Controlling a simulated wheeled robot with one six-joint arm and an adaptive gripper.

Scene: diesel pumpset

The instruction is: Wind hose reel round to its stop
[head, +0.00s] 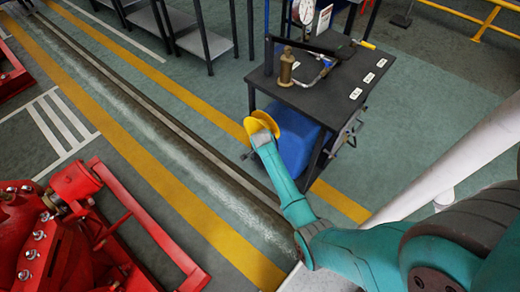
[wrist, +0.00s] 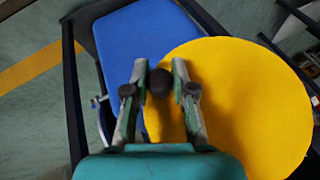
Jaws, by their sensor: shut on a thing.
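The hose reel shows as a yellow disc (wrist: 250,110) filling the right of the wrist view. In the head view the yellow reel (head: 262,121) is small, at the end of my teal arm, beside the dark table. My gripper (wrist: 160,76) has its two fingers on either side of a dark round knob (wrist: 159,84), which lies near the left edge of the disc. The fingers are shut on this knob. In the head view my arm hides the fingers and the knob. The reel's hub and its stop cannot be made out.
A blue box-like body (head: 300,145) sits under the dark table (head: 310,97), behind the reel. Red machinery (head: 60,240) stands at left. A floor channel (head: 160,115) and open green floor lie between.

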